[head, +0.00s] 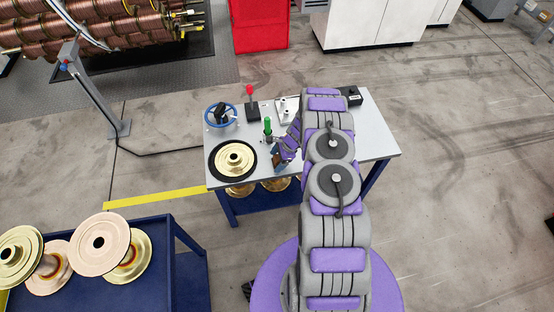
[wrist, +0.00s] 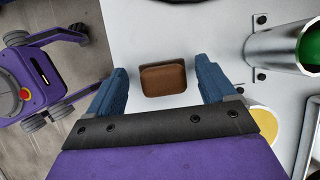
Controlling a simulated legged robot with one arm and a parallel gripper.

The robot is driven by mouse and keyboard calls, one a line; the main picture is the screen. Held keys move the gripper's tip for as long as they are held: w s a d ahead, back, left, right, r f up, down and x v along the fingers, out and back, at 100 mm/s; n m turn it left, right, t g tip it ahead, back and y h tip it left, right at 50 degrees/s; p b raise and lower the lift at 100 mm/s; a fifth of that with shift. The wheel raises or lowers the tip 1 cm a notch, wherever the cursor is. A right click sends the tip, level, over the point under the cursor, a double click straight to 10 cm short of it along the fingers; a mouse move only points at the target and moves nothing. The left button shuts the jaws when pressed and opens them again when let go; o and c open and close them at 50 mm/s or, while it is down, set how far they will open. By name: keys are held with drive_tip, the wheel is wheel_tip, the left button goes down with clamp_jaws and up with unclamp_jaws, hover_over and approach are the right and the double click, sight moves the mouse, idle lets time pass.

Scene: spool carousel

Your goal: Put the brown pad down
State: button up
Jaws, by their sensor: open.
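The brown pad (wrist: 163,80) is a small rounded block in the wrist view. It appears to lie on the light grey table top (wrist: 190,20), between and a little beyond my fingers. My gripper (wrist: 163,85) is open, with a blue finger on each side of the pad and a visible gap to both. In the head view my gripper (head: 280,158) is low over the table near the green-handled tool, and the pad cannot be made out there.
A green-handled tool in a metal holder (wrist: 285,48) stands close on the right in the wrist view. The table also carries a gold spool on a black disc (head: 234,158), a blue handwheel (head: 221,115) and a red-knobbed lever (head: 252,108). A blue cart (head: 155,235) with spools stands at left.

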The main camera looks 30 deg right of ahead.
drive_tip(key=p+v, duration=0.2)
drive_tip(key=v, duration=1)
drive_tip(key=s+a+r+n+g, duration=0.1)
drive_tip(key=s+a+r+n, duration=0.15)
drive_tip(key=a+r, duration=0.5)
drive_tip(key=s+a+r+n+g, duration=0.15)
drive_tip(key=a+r+n, duration=0.25)
drive_tip(key=r, duration=0.7)
drive_tip(key=s+a+r+n, duration=0.3)
drive_tip(key=a+r+n, duration=0.15)
drive_tip(key=r, duration=0.45)
drive_tip(key=s+a+r+n+h, duration=0.1)
drive_tip(key=s+a+r+n, duration=0.2)
drive_tip(key=s+r, duration=0.3)
drive_tip(key=s+a+r+n+h, duration=0.1)
drive_tip(key=s+a+r+n, duration=0.2)
drive_tip(key=s, duration=0.6)
drive_tip(key=s+r+n+g+h, duration=0.1)
drive_tip(key=s+r+n, duration=0.3)
drive_tip(key=s, duration=1.1)
drive_tip(key=shift+s+d+h, duration=0.2)
drive_tip(key=shift+s+h, duration=0.05)
drive_tip(key=shift+h, duration=0.55)
